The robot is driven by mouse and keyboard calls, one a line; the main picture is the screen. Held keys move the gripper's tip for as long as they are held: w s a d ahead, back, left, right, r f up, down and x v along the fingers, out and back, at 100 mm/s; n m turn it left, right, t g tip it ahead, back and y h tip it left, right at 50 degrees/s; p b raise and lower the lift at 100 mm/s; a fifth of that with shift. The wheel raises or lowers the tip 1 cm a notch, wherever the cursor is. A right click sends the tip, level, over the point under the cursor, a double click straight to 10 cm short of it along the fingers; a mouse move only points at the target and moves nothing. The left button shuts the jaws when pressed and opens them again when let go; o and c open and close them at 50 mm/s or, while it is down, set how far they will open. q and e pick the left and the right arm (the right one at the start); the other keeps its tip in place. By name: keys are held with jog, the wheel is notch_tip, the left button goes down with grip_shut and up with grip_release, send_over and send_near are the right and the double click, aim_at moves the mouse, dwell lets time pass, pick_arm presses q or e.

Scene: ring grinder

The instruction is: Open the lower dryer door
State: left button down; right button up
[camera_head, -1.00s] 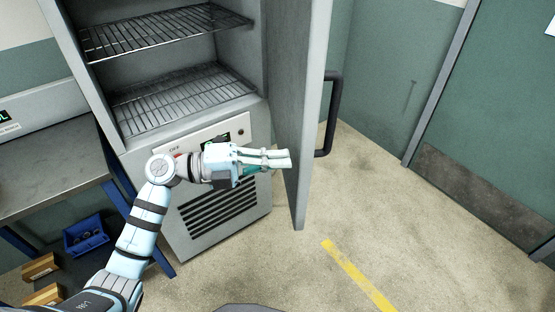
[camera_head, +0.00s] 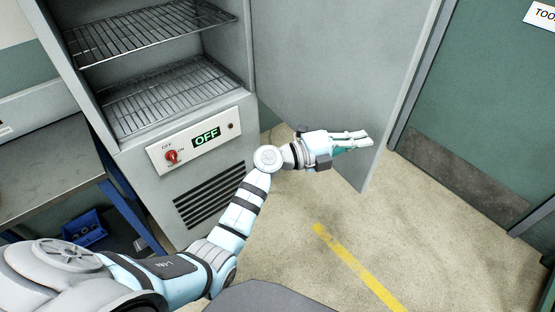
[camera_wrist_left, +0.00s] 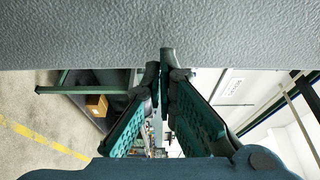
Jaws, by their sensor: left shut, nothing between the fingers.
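The dryer (camera_head: 210,125) is a grey cabinet, and its lower door (camera_head: 330,75) is swung wide open to the right. My left gripper (camera_head: 366,138) is shut and empty, in front of the inner face of the door near its lower free edge. In the left wrist view the fingertips (camera_wrist_left: 166,52) are together, right by a grey textured surface that fills the top. I cannot tell whether they touch it. The door's handle is hidden behind the door. My right gripper is not in view.
Wire racks (camera_head: 165,95) are inside the dryer. The control panel (camera_head: 200,140) below them shows OFF. A metal table (camera_head: 45,165) stands to the left, with a blue bin (camera_head: 85,228) beneath. The floor around the yellow line (camera_head: 350,262) is clear.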

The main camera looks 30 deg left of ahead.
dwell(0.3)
pick_arm(q)
jog(key=shift+s, duration=0.1)
jog(key=s+a+p, duration=0.2)
jog(key=s+a, duration=0.4)
jog(key=s, duration=0.6)
jog(key=shift+a+p, duration=0.15)
jog(key=shift+p, duration=0.15)
